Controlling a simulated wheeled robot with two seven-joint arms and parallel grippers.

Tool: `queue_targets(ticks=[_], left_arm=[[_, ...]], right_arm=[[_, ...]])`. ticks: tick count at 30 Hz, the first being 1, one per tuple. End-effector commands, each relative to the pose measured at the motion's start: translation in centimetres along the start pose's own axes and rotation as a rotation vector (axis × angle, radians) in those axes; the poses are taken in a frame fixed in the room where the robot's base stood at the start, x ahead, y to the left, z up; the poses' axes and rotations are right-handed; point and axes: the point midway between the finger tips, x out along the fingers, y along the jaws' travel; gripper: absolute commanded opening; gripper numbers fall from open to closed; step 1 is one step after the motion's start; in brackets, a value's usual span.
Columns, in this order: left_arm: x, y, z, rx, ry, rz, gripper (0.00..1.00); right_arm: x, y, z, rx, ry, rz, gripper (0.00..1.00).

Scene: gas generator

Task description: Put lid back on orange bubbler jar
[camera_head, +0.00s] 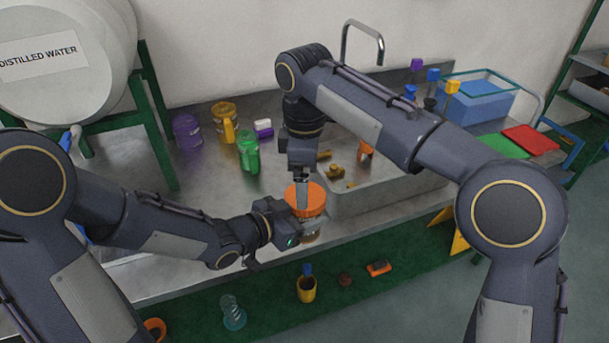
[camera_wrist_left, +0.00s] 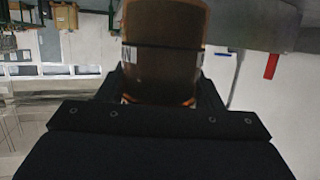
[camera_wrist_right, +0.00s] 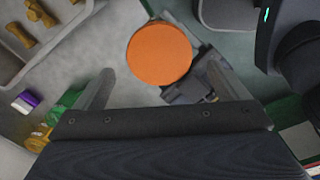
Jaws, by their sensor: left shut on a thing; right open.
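The jar (camera_head: 310,234), brownish with an orange lid (camera_head: 292,196) over its top, is near the counter's front edge. My left gripper (camera_head: 300,222) is shut on the jar's body, which fills the middle of the left wrist view (camera_wrist_left: 165,65). My right gripper (camera_head: 303,196) is open and points down over the lid. In the right wrist view the lid (camera_wrist_right: 160,53) is a round disc ahead between the open fingers, with space on both sides. Whether the lid is fully seated on the rim cannot be told.
A metal sink (camera_head: 400,190) lies to the right of the jar, with yellow pieces in it. A green bottle (camera_head: 248,152), a yellow jar (camera_head: 224,122) and a purple jar (camera_head: 187,131) stand behind left. Several small things lie on the green lower shelf (camera_head: 270,310).

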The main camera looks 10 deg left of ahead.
Motion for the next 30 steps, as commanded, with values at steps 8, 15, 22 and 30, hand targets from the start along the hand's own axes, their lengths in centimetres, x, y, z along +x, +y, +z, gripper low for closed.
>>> queue_targets(ticks=[8, 15, 22, 30], left_arm=[[0.0, 0.0, -0.1, 0.001, 0.003, 0.001, 0.00], [0.0, 0.0, -0.1, 0.001, 0.003, 0.001, 0.00], [0.0, 0.0, -0.1, 0.001, 0.003, 0.001, 0.00], [0.0, 0.0, -0.1, 0.001, 0.003, 0.001, 0.00]], right_arm=[[-1.4, 0.0, -0.3, -0.343, -0.001, 0.000, 0.94], [-3.0, 0.1, -0.1, -0.745, 0.000, 0.000, 0.94], [-3.5, 0.1, 0.0, -0.853, 0.000, 0.000, 0.94], [-3.3, 0.1, 0.0, -0.851, -0.001, 0.000, 0.94]])
